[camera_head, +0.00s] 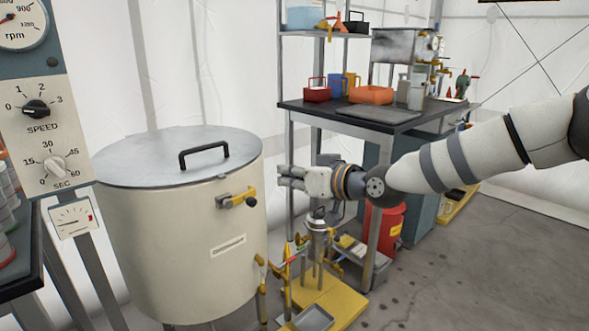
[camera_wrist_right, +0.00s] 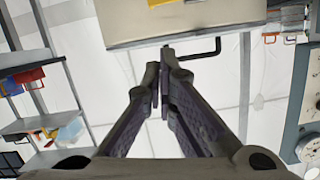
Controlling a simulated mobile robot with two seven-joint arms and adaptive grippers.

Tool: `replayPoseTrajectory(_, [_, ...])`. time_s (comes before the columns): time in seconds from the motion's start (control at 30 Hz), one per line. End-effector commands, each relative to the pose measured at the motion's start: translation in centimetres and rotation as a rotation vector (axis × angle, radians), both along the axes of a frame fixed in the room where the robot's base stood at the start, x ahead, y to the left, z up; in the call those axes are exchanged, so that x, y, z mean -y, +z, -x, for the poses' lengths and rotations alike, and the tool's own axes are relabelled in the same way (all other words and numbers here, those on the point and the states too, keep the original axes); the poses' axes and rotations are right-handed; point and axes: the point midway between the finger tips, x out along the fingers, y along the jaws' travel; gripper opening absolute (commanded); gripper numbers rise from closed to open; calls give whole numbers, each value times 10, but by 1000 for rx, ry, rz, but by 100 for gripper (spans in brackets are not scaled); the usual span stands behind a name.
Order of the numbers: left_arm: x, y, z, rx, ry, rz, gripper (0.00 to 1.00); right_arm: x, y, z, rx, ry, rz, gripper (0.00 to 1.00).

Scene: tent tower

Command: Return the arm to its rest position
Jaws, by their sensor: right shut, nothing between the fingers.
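My right arm (camera_head: 470,155) comes in from the right in the head view and reaches toward the middle. My right gripper (camera_head: 284,177) is shut and empty beside the right side of a large cream drum, apart from it as far as I can tell. In the right wrist view the two fingers (camera_wrist_right: 160,88) meet at their tips with nothing between them. The cream drum (camera_head: 185,245) has a grey lid (camera_head: 150,160) with a black handle (camera_head: 204,154). In the wrist view the drum's wall (camera_wrist_right: 190,25) shows beyond the fingertips. My left gripper is not in view.
A dark-topped bench (camera_head: 330,108) with a red caddy (camera_head: 318,92) and an orange bin (camera_head: 371,95) stands behind the gripper. A yellow-based stand (camera_head: 330,300) is below it. A dial panel (camera_head: 38,110) is at the left. The grey floor (camera_head: 480,270) at the right is clear.

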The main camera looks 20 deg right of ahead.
Motion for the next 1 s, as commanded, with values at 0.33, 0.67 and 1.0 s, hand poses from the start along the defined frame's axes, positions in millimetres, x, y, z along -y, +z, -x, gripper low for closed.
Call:
replayPoseTrajectory(0.33, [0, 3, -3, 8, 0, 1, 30, 7, 3, 15, 0, 0, -1, 0])
replayPoseTrajectory(0.67, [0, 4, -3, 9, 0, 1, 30, 5, 0, 16, -10, 2, -1, 0])
replayPoseTrajectory(1.0, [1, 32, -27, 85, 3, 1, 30, -67, -199, 175, -595, 42, -1, 0])
